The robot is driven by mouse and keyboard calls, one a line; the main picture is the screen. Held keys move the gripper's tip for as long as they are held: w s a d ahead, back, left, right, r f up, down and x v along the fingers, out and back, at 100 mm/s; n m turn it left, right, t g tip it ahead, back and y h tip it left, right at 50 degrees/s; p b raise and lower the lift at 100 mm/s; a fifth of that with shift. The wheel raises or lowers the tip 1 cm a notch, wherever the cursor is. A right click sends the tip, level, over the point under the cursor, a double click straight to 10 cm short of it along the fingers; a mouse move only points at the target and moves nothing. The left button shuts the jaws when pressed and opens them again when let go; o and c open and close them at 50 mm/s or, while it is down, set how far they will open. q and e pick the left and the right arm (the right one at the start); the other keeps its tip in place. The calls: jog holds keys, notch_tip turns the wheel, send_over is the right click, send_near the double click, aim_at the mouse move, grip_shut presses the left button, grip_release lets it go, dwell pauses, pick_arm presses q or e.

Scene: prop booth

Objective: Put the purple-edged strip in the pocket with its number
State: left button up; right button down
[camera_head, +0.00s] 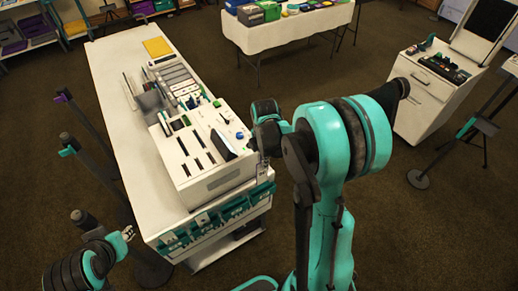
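A row of teal pockets (212,222) hangs along the near end of the long white table. Pale tags or strips show in some of them, but their numbers are too small to read. I cannot make out the purple-edged strip. My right gripper (262,170) is small and partly hidden by my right arm, beside the near right corner of the pale slotted unit. I cannot tell whether it is open or holds anything. My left arm comes in at the bottom left; its tip (128,233) is left of the pockets, and its fingers are unclear.
The slotted pale unit (215,183) stands on the long white table (110,70), with a yellow pad (157,47) farther back. Dark stands (95,140) line its left side. A white cabinet (430,100) stands at right, a cloth-covered table (290,32) behind. Carpet between is clear.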

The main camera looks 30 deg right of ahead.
jog(key=b, duration=0.3)
send_over(264, 179)
jog(key=shift+a+f, duration=0.15)
jog(key=shift+f, duration=2.2)
jog(key=shift+d+b, duration=0.2)
jog(key=shift+b, duration=0.15)
jog(key=shift+f+b, duration=0.3)
jog(key=shift+f, duration=0.05)
jog(key=shift+f+b, duration=2.85)
jog(key=shift+f, duration=0.25)
